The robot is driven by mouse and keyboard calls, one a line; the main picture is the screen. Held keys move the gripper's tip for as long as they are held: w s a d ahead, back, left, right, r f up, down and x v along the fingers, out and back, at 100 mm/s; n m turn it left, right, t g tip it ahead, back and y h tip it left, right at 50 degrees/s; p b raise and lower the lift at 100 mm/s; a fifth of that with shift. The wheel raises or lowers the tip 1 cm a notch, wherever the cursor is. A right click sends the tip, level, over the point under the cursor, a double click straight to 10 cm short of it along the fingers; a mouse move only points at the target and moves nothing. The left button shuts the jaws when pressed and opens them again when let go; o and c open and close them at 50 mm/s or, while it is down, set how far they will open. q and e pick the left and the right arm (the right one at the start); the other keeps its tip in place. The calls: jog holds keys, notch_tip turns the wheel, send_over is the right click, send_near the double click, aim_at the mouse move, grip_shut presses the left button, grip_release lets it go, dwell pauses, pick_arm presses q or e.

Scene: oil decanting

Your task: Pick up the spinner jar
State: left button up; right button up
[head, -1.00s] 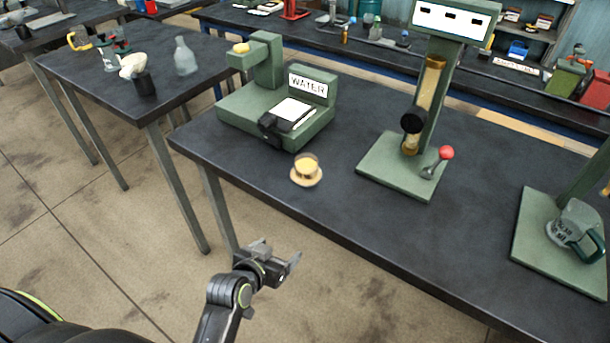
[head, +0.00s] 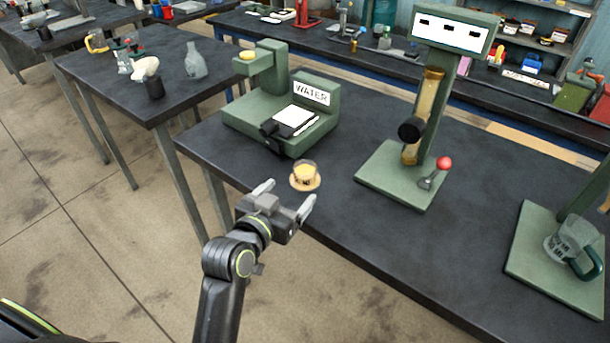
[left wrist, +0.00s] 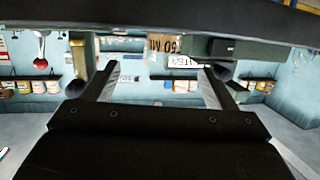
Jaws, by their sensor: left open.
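A small clear jar with yellow content on a round tan base (head: 305,175), which I take to be the spinner jar, stands upright near the table's front edge in the head view. My left gripper (head: 286,198) is open and empty, just in front of the table edge, its fingers pointing toward the jar and apart from it. In the left wrist view the two spread fingers (left wrist: 158,88) have nothing clamped between them. My right gripper is not seen.
The green WATER-labelled machine (head: 312,93) stands behind and left of the jar. A green stand with a red-knobbed lever (head: 444,163) is to the right. A mug (head: 568,242) sits on another green base at far right. The table (head: 365,226) is clear around the jar.

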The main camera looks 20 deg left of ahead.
aim_at(300, 181)
pick_arm(q)
jog(key=x, duration=0.4)
jog(key=shift+w, duration=0.35)
jog(key=shift+a+f+p+x, duration=0.1)
jog(key=shift+f+p+x, duration=0.1)
jog(key=shift+x, duration=0.75)
jog(key=shift+a+f+p+x, duration=0.1)
jog(key=shift+p+x, duration=0.1)
jog(key=shift+x, duration=0.75)
jog(key=shift+a+f+p+x, duration=0.1)
jog(key=shift+f+p+x, duration=0.1)
jog(key=shift+x, duration=0.7)
jog(key=shift+s, duration=0.1)
jog(key=c, duration=1.3)
